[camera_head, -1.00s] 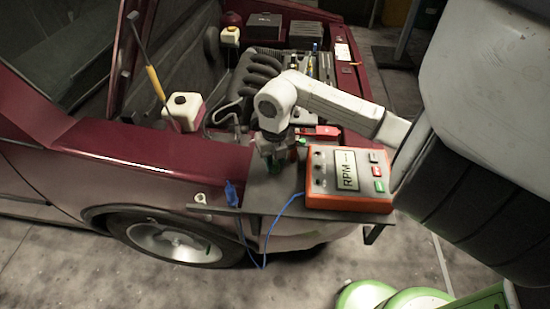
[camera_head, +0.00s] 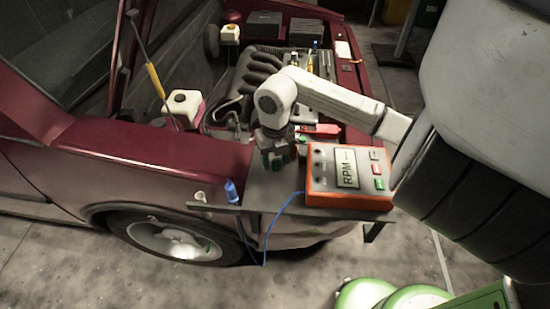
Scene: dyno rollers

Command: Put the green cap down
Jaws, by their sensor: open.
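My gripper (camera_head: 277,158) points down over the left part of a grey shelf (camera_head: 265,190) at the car's front edge, left of the orange RPM box. The green cap (camera_head: 275,163) shows as a small patch of green between and behind the fingers. The fingers hide much of it, and I cannot tell whether it touches the shelf. My gripper is open around or beside the cap; the view is too small to tell which.
The orange RPM box (camera_head: 348,178) stands close to the right of my gripper. A blue plug (camera_head: 231,192) with a blue cable is at the shelf's left front edge. A red clamp-like thing (camera_head: 320,131) lies behind. The open engine bay lies beyond. Bare shelf shows in front of my gripper.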

